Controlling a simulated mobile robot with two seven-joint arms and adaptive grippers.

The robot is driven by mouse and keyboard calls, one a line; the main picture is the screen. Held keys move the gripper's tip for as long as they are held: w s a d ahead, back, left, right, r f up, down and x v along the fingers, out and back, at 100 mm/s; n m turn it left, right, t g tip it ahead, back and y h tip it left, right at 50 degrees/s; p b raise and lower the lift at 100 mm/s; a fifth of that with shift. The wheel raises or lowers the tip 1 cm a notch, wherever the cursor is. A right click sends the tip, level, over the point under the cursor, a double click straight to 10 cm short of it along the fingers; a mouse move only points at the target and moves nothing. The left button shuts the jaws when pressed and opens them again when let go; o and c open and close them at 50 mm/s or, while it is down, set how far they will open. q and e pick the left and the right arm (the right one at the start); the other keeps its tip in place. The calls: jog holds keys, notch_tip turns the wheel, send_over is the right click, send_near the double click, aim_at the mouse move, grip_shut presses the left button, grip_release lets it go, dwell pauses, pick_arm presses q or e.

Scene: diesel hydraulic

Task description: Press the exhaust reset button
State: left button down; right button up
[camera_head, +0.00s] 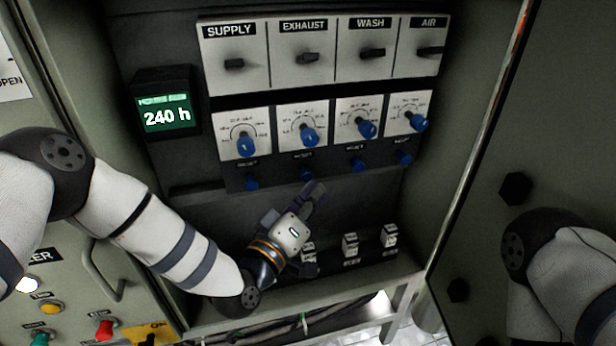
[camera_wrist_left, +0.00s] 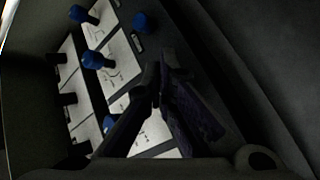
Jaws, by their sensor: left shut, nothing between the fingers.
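The exhaust reset button (camera_head: 307,170) is a small blue knob on a dark strip, in the second column from the left, below the exhaust dial's blue knob (camera_head: 309,137). My left gripper (camera_head: 314,192) is shut and empty, with its fingertips just below that button in the head view. I cannot tell whether they touch it. In the left wrist view the dark fingers (camera_wrist_left: 158,78) cover part of the panel. One blue reset button (camera_wrist_left: 145,22) shows above them there, but I cannot tell which column it belongs to. My right gripper is out of view.
The supply reset button (camera_head: 251,183) is to the left; the wash (camera_head: 358,165) and air (camera_head: 404,158) ones are to the right. Black switches sit above the dials. A display (camera_head: 166,113) reads 240 h. Cabinet walls flank the recess.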

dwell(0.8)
pick_arm(q)
jog(key=shift+w+a, duration=0.1)
jog(key=shift+w, duration=0.35)
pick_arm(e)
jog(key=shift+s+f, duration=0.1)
pick_arm(q)
jog(key=shift+w+a, duration=0.2)
jog(key=shift+w, duration=0.3)
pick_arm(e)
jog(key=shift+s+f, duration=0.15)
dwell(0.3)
pick_arm(q)
jog(key=shift+s+d, duration=0.3)
jog(key=shift+s, duration=0.65)
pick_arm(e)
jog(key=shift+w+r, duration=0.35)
pick_arm(q)
jog(key=shift+s, duration=0.1)
jog(key=s, duration=0.1)
jog(key=s+d+p, duration=0.1)
jog(key=s, duration=0.2)
jog(key=shift+s+d+p, duration=0.25)
jog(key=shift+d+p, duration=0.05)
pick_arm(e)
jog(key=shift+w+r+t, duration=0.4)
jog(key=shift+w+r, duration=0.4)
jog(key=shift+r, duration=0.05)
